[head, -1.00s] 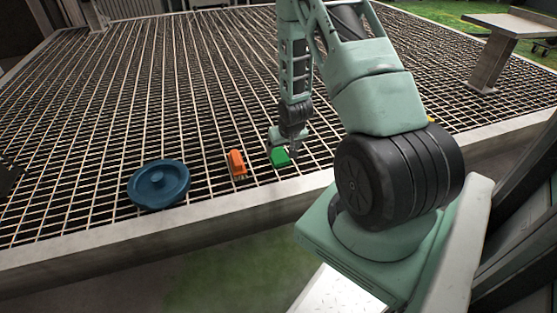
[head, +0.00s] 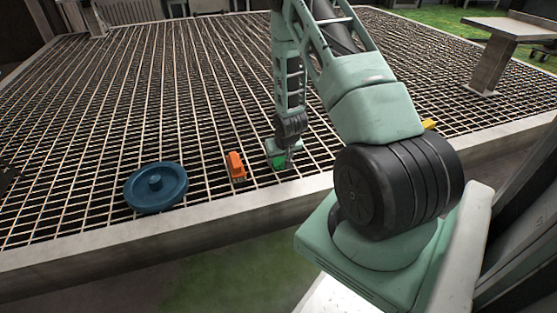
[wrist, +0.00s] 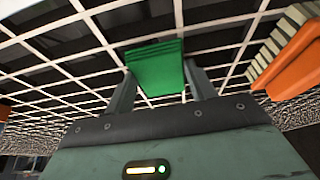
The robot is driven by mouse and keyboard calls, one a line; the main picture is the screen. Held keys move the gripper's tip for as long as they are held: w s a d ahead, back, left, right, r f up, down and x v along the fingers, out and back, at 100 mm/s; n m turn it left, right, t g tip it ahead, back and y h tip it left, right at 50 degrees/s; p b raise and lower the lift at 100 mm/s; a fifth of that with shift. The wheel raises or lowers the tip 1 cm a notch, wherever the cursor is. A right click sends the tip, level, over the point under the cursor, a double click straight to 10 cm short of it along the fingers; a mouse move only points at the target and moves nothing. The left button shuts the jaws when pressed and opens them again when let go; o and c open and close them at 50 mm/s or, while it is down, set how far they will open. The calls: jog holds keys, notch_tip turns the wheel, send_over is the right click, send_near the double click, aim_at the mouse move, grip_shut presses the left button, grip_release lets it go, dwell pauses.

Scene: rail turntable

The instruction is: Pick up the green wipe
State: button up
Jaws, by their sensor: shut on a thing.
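The green wipe (wrist: 156,68) sits between the two fingers of my gripper (wrist: 158,88) in the wrist view. My gripper is shut on it. In the head view the wipe (head: 278,162) is mostly hidden behind my gripper (head: 281,160), low at the grating near its front edge. I cannot tell whether the wipe touches the grating.
An orange brush (head: 235,166) with pale bristles lies just left of the gripper; it also shows at the right of the wrist view (wrist: 292,62). A blue round lid-like thing (head: 155,188) lies further left. A yellow thing (head: 430,124) shows behind my arm. The grating (head: 130,95) beyond is clear.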

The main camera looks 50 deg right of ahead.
aim_at(280, 161)
notch_tip(280, 161, up, 10)
jog(key=p, duration=0.4)
jog(key=shift+o, duration=0.4)
